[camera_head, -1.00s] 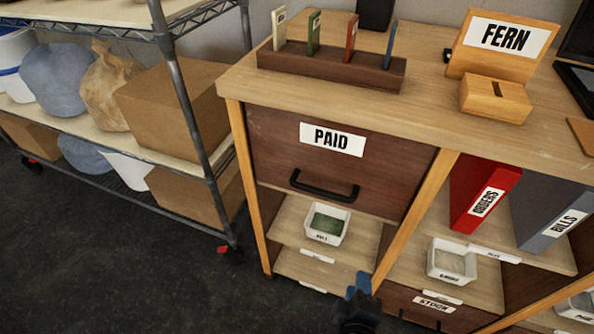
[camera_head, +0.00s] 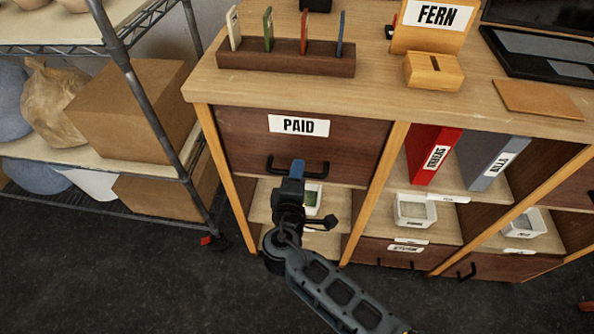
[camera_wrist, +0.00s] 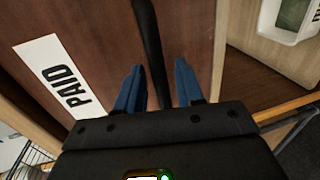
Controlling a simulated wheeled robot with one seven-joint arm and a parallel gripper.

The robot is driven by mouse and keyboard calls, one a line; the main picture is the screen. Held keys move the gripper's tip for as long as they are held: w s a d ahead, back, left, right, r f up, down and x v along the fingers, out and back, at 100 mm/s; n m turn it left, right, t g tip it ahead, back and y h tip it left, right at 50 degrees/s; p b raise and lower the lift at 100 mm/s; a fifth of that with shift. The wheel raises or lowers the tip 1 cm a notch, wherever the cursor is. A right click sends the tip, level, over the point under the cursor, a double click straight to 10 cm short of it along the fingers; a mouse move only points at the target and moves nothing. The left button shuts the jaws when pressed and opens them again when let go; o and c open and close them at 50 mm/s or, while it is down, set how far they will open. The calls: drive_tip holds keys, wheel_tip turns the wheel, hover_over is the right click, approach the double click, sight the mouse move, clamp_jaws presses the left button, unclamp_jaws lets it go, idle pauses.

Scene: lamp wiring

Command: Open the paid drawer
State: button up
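The paid drawer (camera_head: 345,143) is a dark brown front in the wooden desk with a white PAID label (camera_head: 299,125). It looks shut. Its black bar handle (camera_head: 255,163) runs across the lower part of the front. My gripper (camera_head: 297,168) is in front of the handle, near its middle, and hides part of it. In the wrist view, the handle (camera_wrist: 150,45) passes between the two blue fingers of my gripper (camera_wrist: 158,88). The fingers are apart, with a gap on both sides of the handle. The label also shows in the wrist view (camera_wrist: 60,78).
Below the drawer is an open shelf with a white bin (camera_head: 312,199), partly behind my gripper. A wire rack (camera_head: 150,105) with boxes stands close on the left. Red (camera_head: 433,154) and grey binders (camera_head: 492,160) stand on the right. Dark floor (camera_head: 130,285) is clear in front.

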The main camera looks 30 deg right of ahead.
drive_tip(key=shift+w+d, duration=0.25)
drive_tip(key=shift+w, duration=0.05)
drive_tip(key=shift+c, duration=0.3)
clamp_jaws()
